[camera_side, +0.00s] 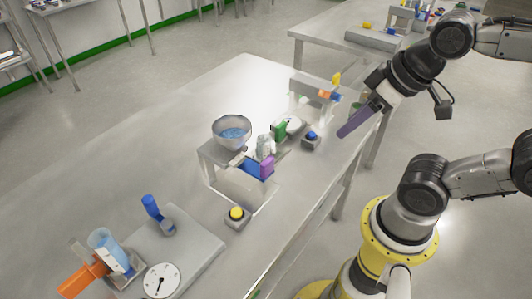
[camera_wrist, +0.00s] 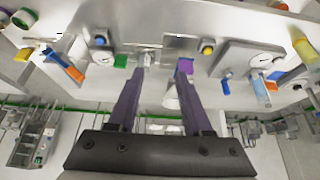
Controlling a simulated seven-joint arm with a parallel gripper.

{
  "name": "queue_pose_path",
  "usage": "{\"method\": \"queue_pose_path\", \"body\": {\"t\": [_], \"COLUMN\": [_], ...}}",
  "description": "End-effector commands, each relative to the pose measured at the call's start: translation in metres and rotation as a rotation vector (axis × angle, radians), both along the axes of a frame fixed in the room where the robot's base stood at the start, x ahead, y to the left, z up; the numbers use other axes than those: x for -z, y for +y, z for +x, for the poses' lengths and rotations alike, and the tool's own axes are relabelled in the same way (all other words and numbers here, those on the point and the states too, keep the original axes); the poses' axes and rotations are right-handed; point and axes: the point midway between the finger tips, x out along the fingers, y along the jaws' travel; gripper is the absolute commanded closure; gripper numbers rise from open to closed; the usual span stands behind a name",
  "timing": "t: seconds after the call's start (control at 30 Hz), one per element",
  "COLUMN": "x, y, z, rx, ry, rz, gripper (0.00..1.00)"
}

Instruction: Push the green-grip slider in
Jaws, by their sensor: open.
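The green grip (camera_side: 280,131) of the slider stands upright on the bench, left of a round dial, in the side view. It also shows as a small green block (camera_wrist: 120,61) left of my fingers in the wrist view. How far the slider sticks out I cannot tell. My gripper (camera_side: 343,133) is right of the green grip, apart from it and above the bench's right edge. Its two purple fingers (camera_wrist: 160,74) are spread with nothing between them in the wrist view.
A purple grip (camera_side: 267,168) on a blue part is nearby. A steel bowl (camera_side: 232,128) on a stand is behind it. A blue button (camera_side: 311,136) lies between gripper and green grip; a yellow button (camera_side: 236,213) is nearer.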

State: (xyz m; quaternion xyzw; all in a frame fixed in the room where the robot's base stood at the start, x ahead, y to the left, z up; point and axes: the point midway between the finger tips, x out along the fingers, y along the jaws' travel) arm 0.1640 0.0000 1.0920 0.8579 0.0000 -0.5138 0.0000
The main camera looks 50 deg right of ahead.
Motion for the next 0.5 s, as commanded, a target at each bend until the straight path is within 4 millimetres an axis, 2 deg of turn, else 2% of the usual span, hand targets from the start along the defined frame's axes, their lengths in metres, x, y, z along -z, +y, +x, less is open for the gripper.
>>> {"method": "queue_pose_path", "body": {"t": [0.3,0.43,0.5], "x": [0.000,0.000,-0.011], "y": [0.000,0.000,0.000], "z": [0.000,-0.001,0.003], "rx": [0.000,-0.019,-0.048], "ry": [0.000,0.005,-0.012], "rz": [0.000,-0.010,-0.026], "gripper": [0.50,0.27,0.14]}}
